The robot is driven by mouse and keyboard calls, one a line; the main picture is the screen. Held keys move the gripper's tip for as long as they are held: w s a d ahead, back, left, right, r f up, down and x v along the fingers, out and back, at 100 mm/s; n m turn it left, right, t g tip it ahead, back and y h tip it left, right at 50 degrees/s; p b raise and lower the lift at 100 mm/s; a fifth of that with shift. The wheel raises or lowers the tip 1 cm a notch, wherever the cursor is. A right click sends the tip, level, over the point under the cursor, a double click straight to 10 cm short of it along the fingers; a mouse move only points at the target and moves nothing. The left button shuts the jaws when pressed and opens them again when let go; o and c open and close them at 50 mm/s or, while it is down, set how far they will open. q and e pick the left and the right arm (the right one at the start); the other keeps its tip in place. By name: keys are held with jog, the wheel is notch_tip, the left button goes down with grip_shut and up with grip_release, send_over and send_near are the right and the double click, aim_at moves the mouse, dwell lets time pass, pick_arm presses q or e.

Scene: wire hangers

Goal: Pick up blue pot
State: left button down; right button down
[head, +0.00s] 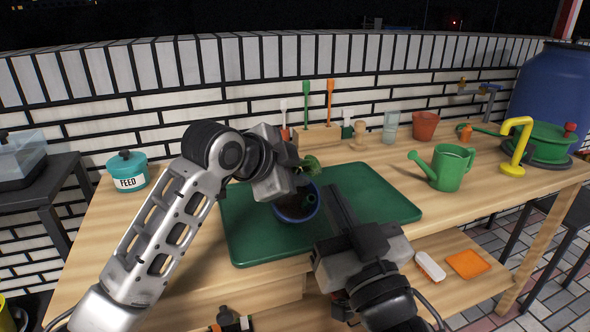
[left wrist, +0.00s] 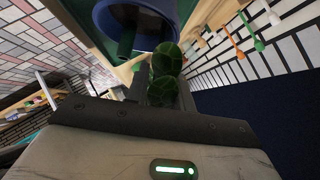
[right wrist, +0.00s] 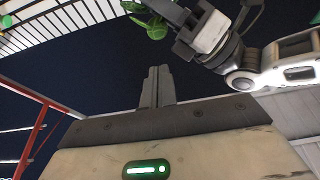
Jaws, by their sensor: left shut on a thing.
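The blue pot (head: 302,217) stands upright on the green mat (head: 385,195), with dark soil and a green piece inside. Its rim also shows at the top of the left wrist view (left wrist: 103,28). My left gripper (head: 297,178) is above the pot's back side, shut on a leafy green plant (head: 308,165). The plant's round leaves (left wrist: 165,60) show at the fingers in the left wrist view, and also in the right wrist view (right wrist: 155,27). My right gripper (head: 338,200) is just right of the pot, fingers together and empty. The left fingertips are partly hidden.
A green watering can (head: 452,168) stands right of the mat. A teal feed tin (head: 127,171) is at the left. A tool block (head: 318,136), a terracotta pot (head: 425,126) and other items line the back wall. A brush (head: 430,265) and orange sponge (head: 468,263) lie lower right.

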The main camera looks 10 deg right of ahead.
pick_arm(q)
jog(key=shift+f, duration=0.25)
pick_arm(e)
jog(key=s+d+f+g, duration=0.1)
jog(key=s+f+g, duration=0.4)
jog(key=f, duration=0.8)
jog(key=s+d+f+g, duration=0.1)
jog(key=s+f+g, duration=0.3)
jog(key=s+f, duration=0.4)
notch_tip(320, 180, down, 5)
jog(key=shift+d+f+g+h, duration=0.1)
jog(key=shift+d+g+h, duration=0.2)
jog(key=shift+g, duration=0.1)
pick_arm(q)
jog(key=shift+r, duration=0.1)
pick_arm(e)
jog(key=shift+s, duration=0.1)
pick_arm(q)
jog(key=shift+r, duration=0.7)
jog(key=s+d, duration=0.2)
jog(key=s, duration=0.7)
jog(key=s+d+p, duration=0.1)
jog(key=s+d, duration=0.1)
jog(key=s, duration=0.8)
jog(key=shift+s+d, duration=0.15)
jog(key=shift+s, duration=0.15)
pick_arm(e)
jog(key=shift+r, duration=0.35)
pick_arm(q)
jog(key=shift+r, duration=0.1)
